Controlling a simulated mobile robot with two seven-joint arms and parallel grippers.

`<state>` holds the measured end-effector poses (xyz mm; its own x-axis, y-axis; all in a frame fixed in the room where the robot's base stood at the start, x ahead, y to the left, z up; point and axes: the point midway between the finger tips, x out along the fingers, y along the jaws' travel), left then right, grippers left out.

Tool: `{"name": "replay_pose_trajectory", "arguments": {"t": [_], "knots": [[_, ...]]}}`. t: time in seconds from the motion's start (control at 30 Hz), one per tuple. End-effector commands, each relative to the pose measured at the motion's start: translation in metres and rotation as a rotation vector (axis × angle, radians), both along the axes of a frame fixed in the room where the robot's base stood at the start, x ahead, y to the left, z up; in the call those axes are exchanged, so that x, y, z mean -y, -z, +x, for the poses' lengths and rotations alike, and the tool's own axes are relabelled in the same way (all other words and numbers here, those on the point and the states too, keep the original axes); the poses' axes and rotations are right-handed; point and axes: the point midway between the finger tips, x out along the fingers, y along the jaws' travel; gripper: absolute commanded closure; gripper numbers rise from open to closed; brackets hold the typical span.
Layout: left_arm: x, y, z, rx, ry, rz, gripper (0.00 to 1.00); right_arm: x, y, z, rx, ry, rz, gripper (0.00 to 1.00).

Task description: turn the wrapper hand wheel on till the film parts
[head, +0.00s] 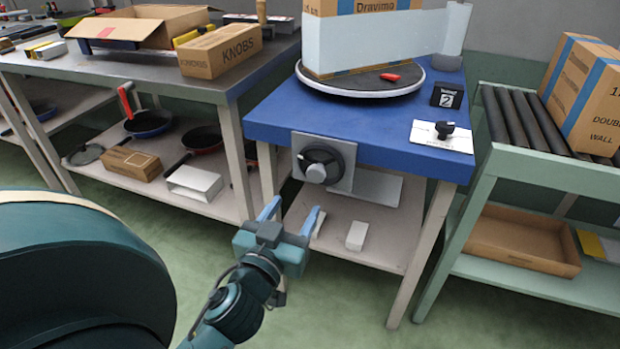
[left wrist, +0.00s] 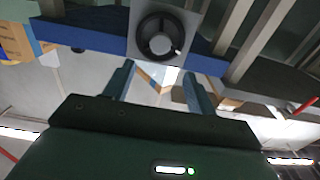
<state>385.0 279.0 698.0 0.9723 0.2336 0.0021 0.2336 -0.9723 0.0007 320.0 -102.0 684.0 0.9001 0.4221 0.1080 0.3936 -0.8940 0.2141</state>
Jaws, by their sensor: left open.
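The wrapper hand wheel (head: 320,164) is a black wheel on a grey plate at the front edge of the blue table (head: 290,115). It also shows in the left wrist view (left wrist: 160,37), beyond my fingertips. My left gripper (head: 291,208) is open and empty, below and in front of the wheel, apart from it. On the table, a carton (head: 350,7) stands on a round turntable (head: 360,90). Pale film (head: 385,38) runs along the carton's side to an upright film roll (head: 456,28) at its right. My right gripper is not in view.
A black block marked 2 (head: 447,95) and a white panel with a black knob (head: 443,136) sit right of the turntable. A roller conveyor (head: 520,115) with cartons stands at right. A bench (head: 150,80) with a KNOBS box (head: 220,51) stands at left. Green floor in front is clear.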

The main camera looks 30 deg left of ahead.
Motion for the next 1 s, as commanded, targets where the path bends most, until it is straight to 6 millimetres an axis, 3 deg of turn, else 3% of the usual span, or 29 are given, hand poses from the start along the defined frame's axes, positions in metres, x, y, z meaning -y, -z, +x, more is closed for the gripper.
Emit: {"name": "replay_pose_trajectory", "arguments": {"t": [0.3, 0.5, 0.7, 1.0], "knots": [[-0.015, -0.002, 0.062, 0.003, 0.001, 0.004, 0.44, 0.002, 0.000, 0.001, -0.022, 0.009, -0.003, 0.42], [-0.022, 0.000, 0.092, 0.000, 0.001, 0.002, 0.44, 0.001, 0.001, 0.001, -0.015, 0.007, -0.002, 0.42], [-0.025, 0.000, 0.106, -0.002, 0.000, 0.001, 0.44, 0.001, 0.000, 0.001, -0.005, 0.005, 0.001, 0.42], [-0.026, 0.001, 0.107, -0.003, 0.000, -0.001, 0.44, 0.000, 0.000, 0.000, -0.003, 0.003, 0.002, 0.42]]}}
